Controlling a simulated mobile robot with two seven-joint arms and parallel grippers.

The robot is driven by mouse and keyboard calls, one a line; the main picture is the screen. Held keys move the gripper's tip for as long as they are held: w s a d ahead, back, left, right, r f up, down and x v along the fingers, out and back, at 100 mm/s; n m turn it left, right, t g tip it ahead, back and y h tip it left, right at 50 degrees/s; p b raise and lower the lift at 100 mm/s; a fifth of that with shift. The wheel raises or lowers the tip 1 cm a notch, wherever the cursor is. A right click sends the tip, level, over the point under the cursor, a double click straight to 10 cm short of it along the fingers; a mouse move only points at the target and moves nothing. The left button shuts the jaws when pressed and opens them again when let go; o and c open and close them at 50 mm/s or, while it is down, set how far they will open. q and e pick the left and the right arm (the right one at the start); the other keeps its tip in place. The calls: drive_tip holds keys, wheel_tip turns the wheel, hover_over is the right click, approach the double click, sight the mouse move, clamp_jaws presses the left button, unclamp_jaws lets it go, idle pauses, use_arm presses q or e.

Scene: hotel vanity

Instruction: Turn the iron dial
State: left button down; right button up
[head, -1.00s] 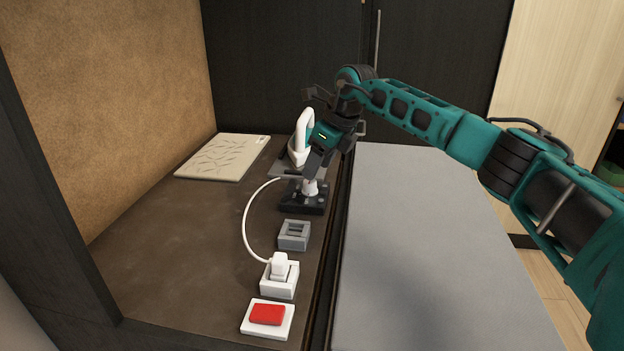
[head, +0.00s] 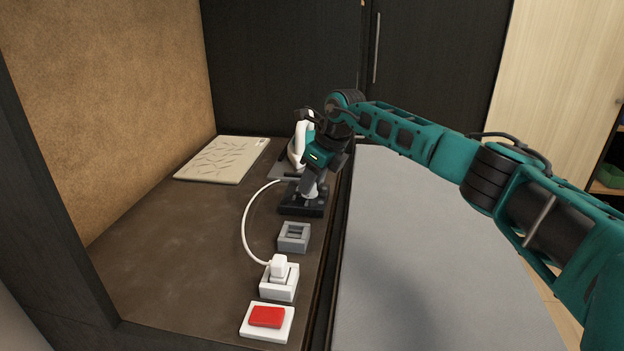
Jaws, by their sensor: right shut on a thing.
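The iron dial (head: 309,199) is a light grey knob on a black base (head: 296,208) on the brown counter. My right gripper (head: 309,191) points down over it and is shut on the dial; the fingers hide most of the knob. The white iron (head: 300,146) stands on a dark plate just behind the gripper, partly hidden by it. My left gripper is not in view.
In front of the dial are a grey socket block (head: 294,237), a white plug in a white socket (head: 279,281) with a cord, and a red switch (head: 267,317). A patterned beige board (head: 223,159) lies at the back left. A grey padded surface (head: 430,240) is on the right.

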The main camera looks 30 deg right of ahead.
drive_tip(key=c, duration=0.4)
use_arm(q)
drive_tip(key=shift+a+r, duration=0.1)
use_arm(e)
drive_tip(key=shift+r, duration=0.1)
drive_tip(key=m+h+p, duration=0.1)
drive_tip(key=m+p, duration=0.1)
drive_tip(key=shift+a+r+p, duration=0.1)
drive_tip(key=shift+p, duration=0.2)
drive_tip(key=m+p, duration=0.1)
drive_tip(key=m, duration=0.2)
drive_tip(key=shift+a+t+h+p, duration=0.1)
drive_tip(key=shift+t+h+p, duration=0.2)
drive_tip(key=shift+t+h, duration=0.1)
drive_tip(key=m+h, duration=0.1)
drive_tip(key=m, duration=0.1)
drive_tip(key=shift+m+p, duration=0.35)
drive_tip(key=shift+m, duration=0.05)
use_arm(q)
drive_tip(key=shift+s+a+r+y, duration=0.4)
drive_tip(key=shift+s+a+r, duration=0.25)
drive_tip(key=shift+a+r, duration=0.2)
use_arm(e)
drive_tip(key=shift+a+m+g+h, duration=0.15)
drive_tip(key=shift+m+h, duration=0.25)
drive_tip(key=shift+m, duration=0.55)
drive_tip(key=shift+m+g+h, duration=0.15)
drive_tip(key=shift+m+h, duration=0.25)
drive_tip(key=shift+m, duration=0.55)
